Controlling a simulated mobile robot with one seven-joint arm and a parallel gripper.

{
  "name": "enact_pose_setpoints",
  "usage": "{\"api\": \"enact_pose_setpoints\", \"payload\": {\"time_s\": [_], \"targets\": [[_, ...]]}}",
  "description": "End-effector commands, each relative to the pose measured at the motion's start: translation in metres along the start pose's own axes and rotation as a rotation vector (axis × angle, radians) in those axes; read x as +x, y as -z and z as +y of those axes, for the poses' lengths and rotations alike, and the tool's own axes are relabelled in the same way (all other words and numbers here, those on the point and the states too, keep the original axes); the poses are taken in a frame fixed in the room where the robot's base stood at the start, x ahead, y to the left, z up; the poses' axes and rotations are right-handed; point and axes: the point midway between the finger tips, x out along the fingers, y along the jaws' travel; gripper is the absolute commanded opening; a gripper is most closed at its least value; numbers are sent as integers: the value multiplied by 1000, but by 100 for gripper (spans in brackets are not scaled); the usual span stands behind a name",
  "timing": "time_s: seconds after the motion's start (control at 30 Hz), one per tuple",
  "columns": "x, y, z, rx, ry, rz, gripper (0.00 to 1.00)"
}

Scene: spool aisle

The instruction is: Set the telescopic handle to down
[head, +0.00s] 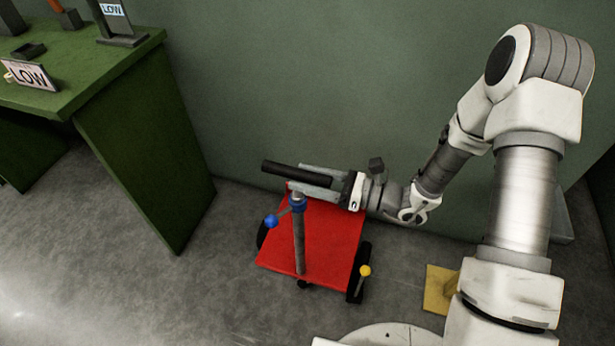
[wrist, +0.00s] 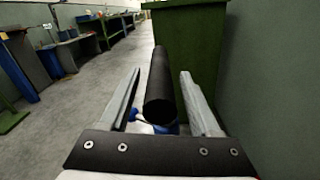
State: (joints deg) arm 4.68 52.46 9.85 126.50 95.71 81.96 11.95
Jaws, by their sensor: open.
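A red cart (head: 325,235) stands on the floor by the wall. Its telescopic handle is an upright grey post (head: 299,245) with a black grip bar (head: 282,168) across the top. A blue collar with a blue ball lever (head: 271,221) sits near the top of the post, just below the grip. My gripper (head: 298,177) is open at the grip, reaching in from the right. In the wrist view the black grip (wrist: 160,85) lies between the two spread fingers, with visible gaps on both sides. Part of the blue lever (wrist: 168,128) shows beneath the grip.
A yellow ball lever (head: 365,271) stands at the cart's right wheel. A green bench (head: 140,140) with signs reading LOW is at the left. The green wall is close behind the cart. A yellow block (head: 438,290) lies at the right. Floor left of the cart is clear.

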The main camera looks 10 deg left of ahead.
Motion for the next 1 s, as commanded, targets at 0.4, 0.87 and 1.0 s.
{"api": "enact_pose_setpoints", "payload": {"time_s": [0.4,0.87,1.0], "targets": [[-20,-3,-1,0,4,-2,63],[-129,-2,-1,0,5,-1,63],[-154,-2,0,-1,3,-1,63]]}}
